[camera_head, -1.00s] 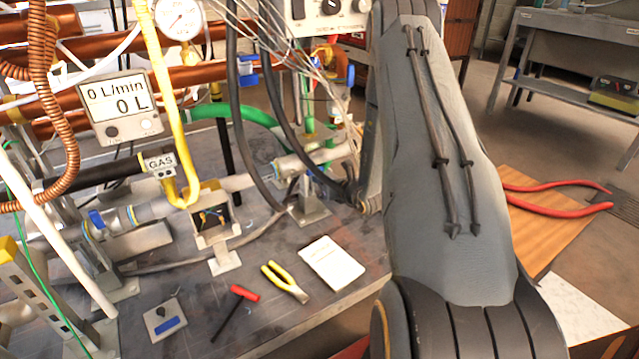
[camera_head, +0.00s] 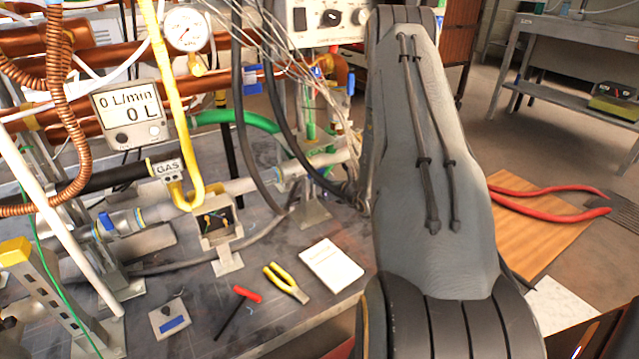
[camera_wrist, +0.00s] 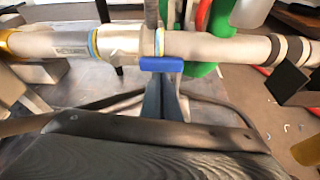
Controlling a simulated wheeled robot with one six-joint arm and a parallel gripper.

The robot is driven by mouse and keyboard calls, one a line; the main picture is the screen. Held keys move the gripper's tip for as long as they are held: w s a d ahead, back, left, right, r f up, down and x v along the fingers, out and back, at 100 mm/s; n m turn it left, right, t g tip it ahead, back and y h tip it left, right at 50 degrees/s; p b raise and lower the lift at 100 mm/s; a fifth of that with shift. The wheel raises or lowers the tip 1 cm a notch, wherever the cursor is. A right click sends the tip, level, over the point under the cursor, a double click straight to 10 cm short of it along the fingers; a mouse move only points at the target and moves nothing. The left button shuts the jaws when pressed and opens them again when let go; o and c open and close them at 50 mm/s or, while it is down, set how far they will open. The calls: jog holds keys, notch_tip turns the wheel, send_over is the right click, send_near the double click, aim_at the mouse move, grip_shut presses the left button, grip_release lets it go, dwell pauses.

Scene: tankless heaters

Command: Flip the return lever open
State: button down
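A blue lever (camera_wrist: 162,64) sits on a grey pipe (camera_wrist: 215,48) in the middle of the wrist view, beside a yellow ring and a black upright hose. My gripper (camera_wrist: 162,84) reaches up from below in the wrist view. Its narrow dark fingers lie side by side with no clear gap, and their tips are right at the lever's lower edge. I cannot tell whether they touch it. In the head view my arm hides the gripper, and the matching pipe (camera_head: 250,184) runs in behind the arm.
Another blue-handled valve (camera_head: 106,222) sits on the pipe at left. A green hose (camera_wrist: 205,70) passes behind the pipe. Black hoses hang close to my arm.

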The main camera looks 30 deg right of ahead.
jog(key=shift+w+d+r, duration=0.3)
jog(key=shift+r, duration=0.3)
notch_tip(320, 180, down, 5)
jog(key=s+b, duration=0.1)
jog(key=b, duration=0.1)
jog(key=a+p+v, duration=0.1)
jog(key=p+v, duration=0.2)
jog(key=v, duration=0.6)
jog(key=shift+s+p, duration=0.25)
jog(key=shift+p, duration=0.05)
